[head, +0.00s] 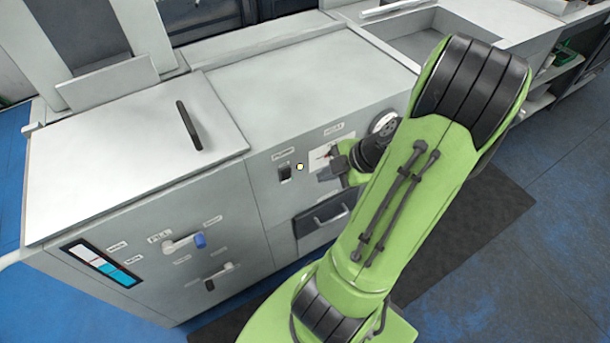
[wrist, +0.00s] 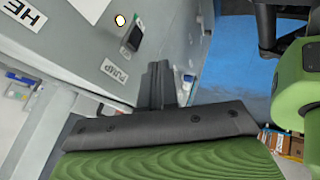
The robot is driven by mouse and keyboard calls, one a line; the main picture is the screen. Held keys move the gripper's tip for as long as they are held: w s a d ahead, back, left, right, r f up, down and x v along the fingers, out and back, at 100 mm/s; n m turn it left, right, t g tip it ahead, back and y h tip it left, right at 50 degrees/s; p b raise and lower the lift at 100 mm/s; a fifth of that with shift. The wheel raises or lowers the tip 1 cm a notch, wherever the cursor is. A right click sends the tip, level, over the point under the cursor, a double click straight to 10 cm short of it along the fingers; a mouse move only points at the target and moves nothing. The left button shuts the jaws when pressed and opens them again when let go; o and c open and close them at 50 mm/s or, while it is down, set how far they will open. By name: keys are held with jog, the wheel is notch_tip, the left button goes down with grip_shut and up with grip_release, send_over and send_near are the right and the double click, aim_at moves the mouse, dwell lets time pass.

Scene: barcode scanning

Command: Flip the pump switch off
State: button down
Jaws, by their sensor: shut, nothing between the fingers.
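The pump switch (head: 285,173) is a small dark switch on the front panel of the grey-white machine, under a small label. In the wrist view the switch (wrist: 131,39) sits at the upper left, beside the label PUMP (wrist: 115,72). I cannot tell which way it is set. A small yellow-white lamp (head: 300,167) shows right of the switch; it also shows in the wrist view (wrist: 120,20). My gripper (head: 328,172) is in front of the panel, right of the switch. In the wrist view its fingers (wrist: 158,84) are together and empty, apart from the switch.
A drawer with a handle (head: 325,215) lies below the switch. My arm hides the panel's right part. The machine's top (head: 300,75) is bare.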

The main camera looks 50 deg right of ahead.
jog(key=b, duration=0.3)
send_near(284, 178)
notch_tip(284, 178, down, 4)
jog(key=s+a, duration=0.2)
jog(key=w, duration=0.4)
jog(key=shift+w+d, duration=0.15)
jog(key=shift+d, duration=0.25)
jog(key=shift+w+r+g+p, duration=0.3)
jog(key=shift+w+g+p, duration=0.1)
jog(key=shift+d+f, duration=0.1)
jog(key=shift+f, duration=0.1)
jog(key=shift+r, duration=0.1)
